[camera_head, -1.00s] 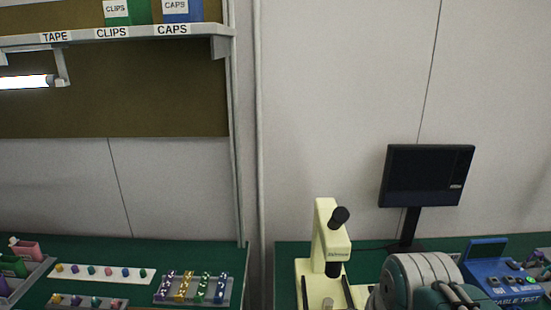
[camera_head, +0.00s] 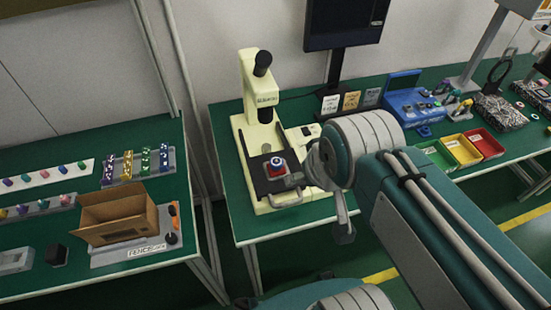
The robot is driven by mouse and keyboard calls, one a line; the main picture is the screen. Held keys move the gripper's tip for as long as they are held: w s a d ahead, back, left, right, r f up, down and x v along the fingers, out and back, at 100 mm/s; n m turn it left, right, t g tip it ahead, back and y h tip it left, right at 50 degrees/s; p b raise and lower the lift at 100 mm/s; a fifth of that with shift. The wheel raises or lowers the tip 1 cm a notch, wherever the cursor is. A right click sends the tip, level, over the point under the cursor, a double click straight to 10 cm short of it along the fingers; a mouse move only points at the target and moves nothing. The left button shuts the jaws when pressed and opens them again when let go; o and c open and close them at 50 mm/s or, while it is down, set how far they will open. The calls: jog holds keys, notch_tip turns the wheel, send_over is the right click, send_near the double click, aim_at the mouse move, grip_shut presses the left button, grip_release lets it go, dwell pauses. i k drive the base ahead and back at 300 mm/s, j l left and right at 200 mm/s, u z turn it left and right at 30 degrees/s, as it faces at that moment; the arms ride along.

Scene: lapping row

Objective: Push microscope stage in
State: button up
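The cream microscope (camera_head: 258,88) stands on the green bench, with its black eyepiece and lens at the top. Its dark sliding stage (camera_head: 256,178) sits low on the base and extends toward the front edge of the bench. A red and blue round piece (camera_head: 276,167) lies on the stage. A pale loop handle (camera_head: 286,203) is at the stage's front. My gripper (camera_head: 325,190) is just right of the stage, partly hidden by my arm. I cannot tell whether it touches the stage or how far its fingers are apart.
A monitor (camera_head: 345,22) stands behind the microscope. To the right are a blue cable tester (camera_head: 408,100) and yellow and red bins (camera_head: 485,143). An open cardboard box (camera_head: 118,215) sits on the left bench, across a gap.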

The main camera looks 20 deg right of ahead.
aim_at(264, 185)
jog(key=k, duration=0.9)
